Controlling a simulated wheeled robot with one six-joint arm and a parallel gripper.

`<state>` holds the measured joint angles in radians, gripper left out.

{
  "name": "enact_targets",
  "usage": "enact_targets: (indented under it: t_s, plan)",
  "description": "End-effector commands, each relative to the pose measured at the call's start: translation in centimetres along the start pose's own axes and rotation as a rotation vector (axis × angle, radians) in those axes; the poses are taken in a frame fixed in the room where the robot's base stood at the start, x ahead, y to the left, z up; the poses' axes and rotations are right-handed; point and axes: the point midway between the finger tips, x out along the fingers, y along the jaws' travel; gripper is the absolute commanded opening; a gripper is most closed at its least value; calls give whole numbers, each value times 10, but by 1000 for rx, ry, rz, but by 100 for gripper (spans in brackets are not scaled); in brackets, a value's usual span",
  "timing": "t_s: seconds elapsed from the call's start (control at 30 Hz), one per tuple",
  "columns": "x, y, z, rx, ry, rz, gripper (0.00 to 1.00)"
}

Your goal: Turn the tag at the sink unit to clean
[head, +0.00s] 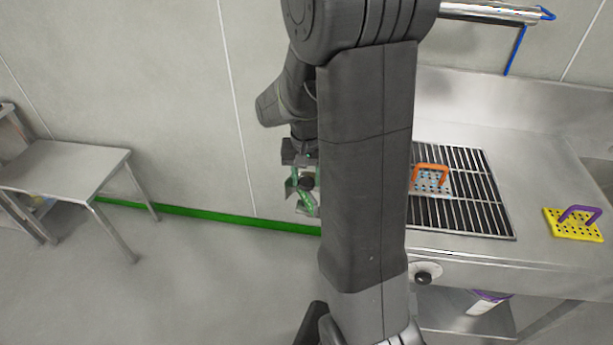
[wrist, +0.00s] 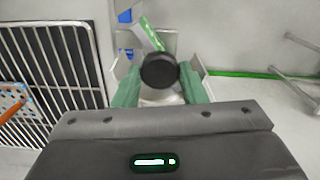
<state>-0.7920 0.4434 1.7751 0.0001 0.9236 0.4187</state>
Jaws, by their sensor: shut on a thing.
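My gripper (wrist: 160,88) has green fingers, one on each side of a round black knob (wrist: 159,71), and is shut on it. Just beyond the knob, the wrist view shows a tilted green-and-white strip (wrist: 152,34), probably part of the tag, with a blue patch (wrist: 124,15) to its left. I cannot read any marking. In the head view my gripper (head: 304,188) is left of my arm, partly hidden by it. The sink unit (head: 450,250) is to the right of my arm; its left end is hidden.
A slatted rack (head: 470,195) on the sink unit holds a light blue perforated block with an orange handle (head: 430,180). A yellow perforated block with a purple handle (head: 575,224) sits right of it. A steel table (head: 65,165) stands left. Floor between is clear.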

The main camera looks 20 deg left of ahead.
Motion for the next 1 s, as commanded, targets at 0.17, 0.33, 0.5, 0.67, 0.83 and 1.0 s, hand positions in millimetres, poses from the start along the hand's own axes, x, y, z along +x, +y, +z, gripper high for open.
enact_targets:
  t_s: [0.17,0.33,0.5,0.67,0.83,1.0]
  plan:
    - [0,0,0,-140,2,0,15]
    - [0,-1,-1,-301,2,0,15]
    - [0,-1,-1,-462,3,0,15]
    - [-1,-1,-1,-610,3,0,15]
    - [-1,-1,-1,-746,3,0,15]
    - [-1,-1,0,-854,3,0,15]
